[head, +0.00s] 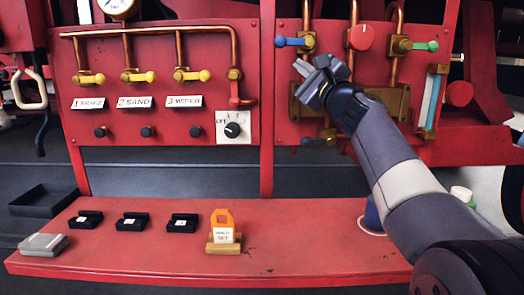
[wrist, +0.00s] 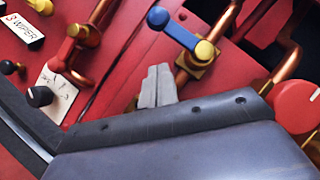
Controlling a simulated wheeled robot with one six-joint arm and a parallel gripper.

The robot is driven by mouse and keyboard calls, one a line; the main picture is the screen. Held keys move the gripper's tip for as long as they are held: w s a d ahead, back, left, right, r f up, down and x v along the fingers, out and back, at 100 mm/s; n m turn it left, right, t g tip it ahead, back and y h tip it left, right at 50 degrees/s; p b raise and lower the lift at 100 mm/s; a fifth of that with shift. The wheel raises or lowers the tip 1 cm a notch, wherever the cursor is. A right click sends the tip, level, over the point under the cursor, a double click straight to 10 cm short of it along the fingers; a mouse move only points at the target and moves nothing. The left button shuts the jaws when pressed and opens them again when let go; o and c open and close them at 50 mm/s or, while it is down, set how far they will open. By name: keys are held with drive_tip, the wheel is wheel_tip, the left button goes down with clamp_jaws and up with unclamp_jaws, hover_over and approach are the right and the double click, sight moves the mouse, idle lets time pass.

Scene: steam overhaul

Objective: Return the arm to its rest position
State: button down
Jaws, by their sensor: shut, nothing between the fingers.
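My gripper (head: 322,80) is at the end of my raised grey arm, in front of the right red panel (head: 288,128) in the head view. Its fingers (wrist: 157,86) show in the wrist view, shut together with nothing between them. They point toward the panel, below the blue-handled valve (head: 294,41). That valve also shows in the wrist view (wrist: 180,30), apart from the fingers in the picture. My arm hides part of a brass plate (head: 398,101) on the panel.
The left panel has yellow-handled valves (head: 90,78) and a black selector knob (head: 232,130). A red knob (head: 362,37) and a green-handled valve (head: 425,46) are near my arm. The red bench (head: 130,262) below holds black holders (head: 132,221) and an orange tag (head: 222,219).

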drive_tip(key=d+n+g+p, duration=0.1)
drive_tip(key=n+g+p, duration=0.1)
drive_tip(key=p, duration=0.5)
drive_tip(key=d+n+g+p, duration=0.1)
drive_tip(key=n+g+p, duration=0.1)
drive_tip(key=n+p, duration=0.3)
drive_tip(key=d+r+n+g+p, duration=0.1)
drive_tip(key=n+g+p, duration=0.1)
drive_tip(key=p, duration=0.7)
drive_tip(key=shift+w+d+n, duration=0.1)
drive_tip(key=shift+w+n, duration=0.05)
drive_tip(key=shift+n, duration=0.65)
drive_tip(key=shift+d+f+g+h+p, duration=0.1)
drive_tip(key=shift+f+g+h+p, duration=0.1)
drive_tip(key=shift+g+h+p, duration=0.15)
drive_tip(key=shift+f+b, duration=0.15)
drive_tip(key=shift+b, duration=0.3)
